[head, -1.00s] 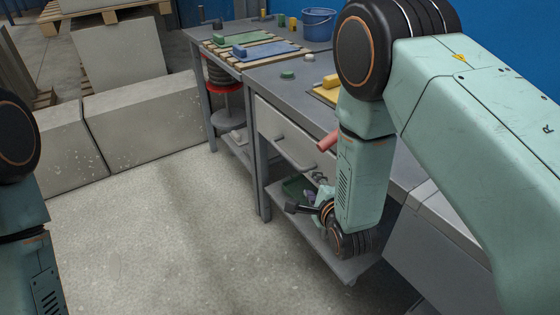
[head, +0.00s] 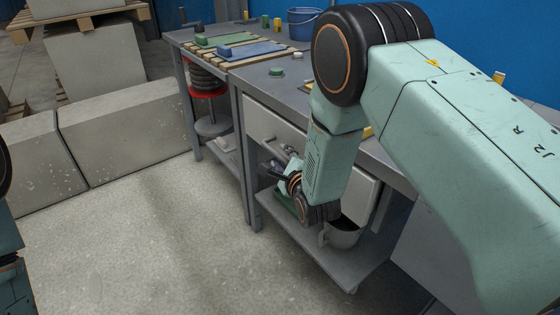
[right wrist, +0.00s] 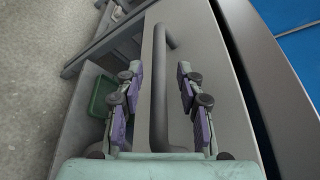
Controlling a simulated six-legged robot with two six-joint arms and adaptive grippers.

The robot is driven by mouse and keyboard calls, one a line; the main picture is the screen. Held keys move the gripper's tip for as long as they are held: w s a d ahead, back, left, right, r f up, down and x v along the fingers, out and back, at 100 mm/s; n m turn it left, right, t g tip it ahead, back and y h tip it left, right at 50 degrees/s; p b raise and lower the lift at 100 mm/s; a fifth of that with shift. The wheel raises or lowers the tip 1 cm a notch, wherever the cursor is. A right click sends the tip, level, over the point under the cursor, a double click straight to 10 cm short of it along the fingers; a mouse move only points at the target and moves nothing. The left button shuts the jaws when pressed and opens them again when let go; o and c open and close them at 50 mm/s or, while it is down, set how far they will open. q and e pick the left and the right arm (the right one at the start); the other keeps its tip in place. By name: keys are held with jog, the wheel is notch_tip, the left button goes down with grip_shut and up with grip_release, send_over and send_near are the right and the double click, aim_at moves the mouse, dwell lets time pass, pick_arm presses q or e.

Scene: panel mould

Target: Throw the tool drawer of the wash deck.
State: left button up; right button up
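The wash deck (head: 262,78) is a grey metal bench along the blue wall. Its tool drawer (head: 265,124) has a pale front that looks shut, partly hidden behind my right arm. The drawer front (right wrist: 215,75) fills the middle of the right wrist view, with a grey bar handle (right wrist: 159,95) across it. My right gripper (head: 280,166) is at the handle. In the right wrist view, its fingers (right wrist: 158,78) are open, one on each side of the bar, with gaps visible. My left gripper is out of view.
A lower shelf (head: 300,235) holds a grey pot (head: 345,233) close under my right wrist, and a green bin (right wrist: 103,97). A blue bucket (head: 302,24) stands on the bench. Concrete blocks (head: 125,125) stand at left. The floor in front is clear.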

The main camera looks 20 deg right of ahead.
jog(key=shift+w+a+f, duration=0.1)
jog(key=shift+w+a, duration=0.1)
jog(key=shift+w, duration=0.4)
grip_shut()
dwell(0.4)
